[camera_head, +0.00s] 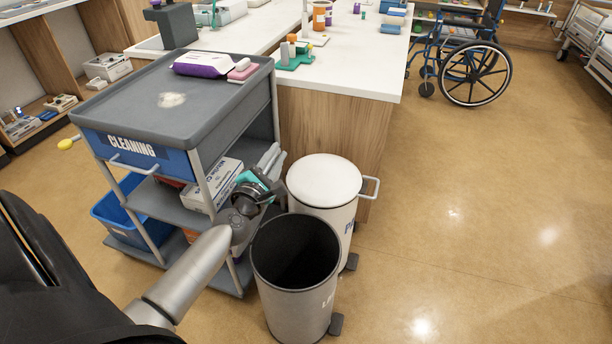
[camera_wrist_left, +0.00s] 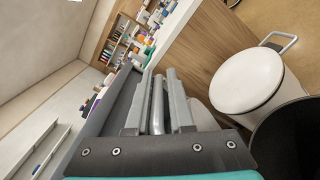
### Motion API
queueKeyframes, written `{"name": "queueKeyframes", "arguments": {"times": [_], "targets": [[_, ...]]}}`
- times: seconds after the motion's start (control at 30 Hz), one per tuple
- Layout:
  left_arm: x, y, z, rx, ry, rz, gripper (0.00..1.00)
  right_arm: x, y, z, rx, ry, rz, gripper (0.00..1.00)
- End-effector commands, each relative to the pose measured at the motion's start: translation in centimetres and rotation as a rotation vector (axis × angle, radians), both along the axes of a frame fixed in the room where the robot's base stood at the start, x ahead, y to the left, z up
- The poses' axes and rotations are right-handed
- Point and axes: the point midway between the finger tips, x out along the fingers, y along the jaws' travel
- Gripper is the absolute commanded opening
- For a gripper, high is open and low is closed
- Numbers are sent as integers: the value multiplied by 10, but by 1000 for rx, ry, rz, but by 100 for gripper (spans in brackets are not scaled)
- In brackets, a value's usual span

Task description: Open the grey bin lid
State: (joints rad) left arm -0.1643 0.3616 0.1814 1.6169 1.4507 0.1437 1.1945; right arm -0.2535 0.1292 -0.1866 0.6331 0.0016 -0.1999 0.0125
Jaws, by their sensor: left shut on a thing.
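The grey bin (camera_head: 292,300) stands on the floor in front of the cart, its round mouth uncovered and its inside dark. The bin's dark mouth also shows at the lower right of the left wrist view (camera_wrist_left: 291,140). My left gripper (camera_head: 272,158) is behind and above the bin's rim, beside the cart. In the left wrist view its fingers (camera_wrist_left: 159,76) are closed around a slim grey bar (camera_wrist_left: 157,108). I cannot tell for sure whether the bar is the lid's handle. The grey lid is not clearly visible; my arm may hide it. My right gripper is out of view.
A white bin (camera_head: 325,180) with its lid shut stands close behind the grey one. The cleaning cart (camera_head: 140,95) is close on the left. A wooden counter (camera_head: 325,125) is behind. The floor (camera_head: 480,240) to the right is clear up to a wheelchair (camera_head: 470,70).

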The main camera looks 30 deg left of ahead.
Motion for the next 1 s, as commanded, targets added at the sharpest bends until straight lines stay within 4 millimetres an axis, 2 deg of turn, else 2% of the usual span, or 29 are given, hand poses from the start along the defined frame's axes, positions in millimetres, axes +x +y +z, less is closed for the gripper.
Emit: {"name": "queueKeyframes", "arguments": {"times": [0.03,0.23,0.37,0.5,0.7,1.0], "targets": [[-5,15,0,-33,-6,1,0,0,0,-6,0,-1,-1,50],[-14,48,4,-144,-35,0,0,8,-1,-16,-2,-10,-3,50],[-19,65,6,-195,-50,0,0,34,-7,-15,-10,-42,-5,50],[-23,80,6,-243,-62,1,0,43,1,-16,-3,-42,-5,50],[-28,96,7,-294,-76,1,0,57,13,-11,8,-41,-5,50],[-32,106,8,-330,-86,-1,0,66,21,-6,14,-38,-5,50]]}}
